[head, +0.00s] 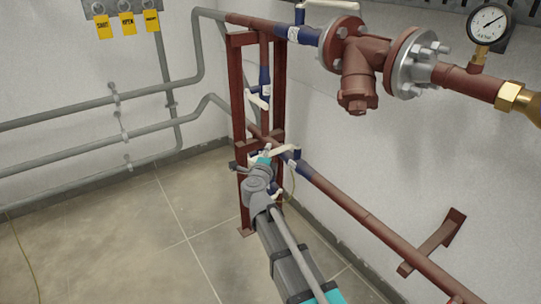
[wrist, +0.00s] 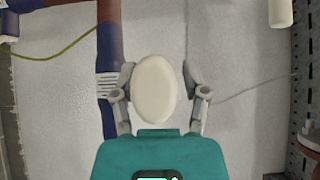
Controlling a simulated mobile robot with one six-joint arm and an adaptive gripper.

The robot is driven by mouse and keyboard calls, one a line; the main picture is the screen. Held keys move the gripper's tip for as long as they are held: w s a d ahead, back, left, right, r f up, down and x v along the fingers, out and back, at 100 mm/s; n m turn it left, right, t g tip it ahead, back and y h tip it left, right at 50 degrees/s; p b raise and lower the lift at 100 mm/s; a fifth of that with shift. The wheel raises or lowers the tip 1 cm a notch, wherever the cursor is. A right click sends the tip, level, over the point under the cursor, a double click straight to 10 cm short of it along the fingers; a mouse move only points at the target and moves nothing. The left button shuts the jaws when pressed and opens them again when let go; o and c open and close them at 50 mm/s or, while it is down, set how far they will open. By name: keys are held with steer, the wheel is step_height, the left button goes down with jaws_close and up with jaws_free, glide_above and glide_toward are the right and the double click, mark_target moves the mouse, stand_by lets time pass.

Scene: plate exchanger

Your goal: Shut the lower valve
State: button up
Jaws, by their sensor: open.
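The lower valve (head: 290,155) is a blue body on the low red pipe, with a cream handle (head: 281,150) beside my gripper. My gripper (head: 264,158) is at this valve and partly covers it in the head view. In the wrist view, a cream oval handle end (wrist: 154,90) lies between the two fingers of my gripper (wrist: 158,78). The fingers are apart, with a visible gap on the right side; whether the left finger touches the handle is unclear. A blue pipe section (wrist: 108,60) with a pale label runs behind the left finger.
A red steel frame (head: 237,95) stands around the pipes. Another blue valve (head: 264,75) sits on the vertical pipe, and one (head: 306,36) on the upper pipe. A flanged red strainer (head: 358,65) and a gauge (head: 488,24) are upper right. Open floor (head: 110,235) lies left.

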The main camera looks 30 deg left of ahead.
steer(key=v, duration=1.2)
steer(key=shift+w, duration=0.15)
steer(key=x, duration=1)
steer(key=shift+w+a, duration=0.15)
steer(key=shift+w, duration=0.6)
